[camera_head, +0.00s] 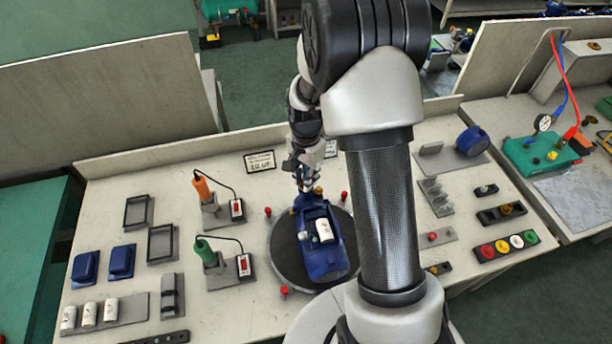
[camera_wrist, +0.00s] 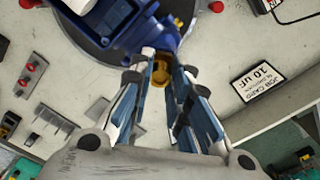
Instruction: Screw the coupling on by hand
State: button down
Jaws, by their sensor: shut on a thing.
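The coupling (camera_wrist: 161,74) is a brass-coloured ring between my fingertips in the wrist view. My gripper (camera_wrist: 160,80) is shut on it, right at the end of the blue pump body (camera_wrist: 115,30). I cannot tell whether the coupling is threaded on. In the head view the blue pump (camera_head: 325,262) lies open on a round dark turntable (camera_head: 283,265), with a white cylinder (camera_head: 324,231) inside it. My gripper (camera_head: 309,186) reaches down at the pump's far end; a brass-coloured bit (camera_head: 318,191) shows beside it.
Red knobs (camera_head: 344,196) stand around the turntable. Blue covers (camera_head: 121,262) and white cylinders (camera_head: 89,315) lie farther left. Racks of small parts (camera_head: 503,245) are on the right.

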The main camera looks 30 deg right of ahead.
jog(key=shift+f+m, duration=0.1)
jog(key=shift+m, duration=1.6)
jog(key=m, duration=0.3)
jog(key=shift+m, duration=0.3)
jog(key=shift+m, duration=1.7)
jog(key=m, duration=0.3)
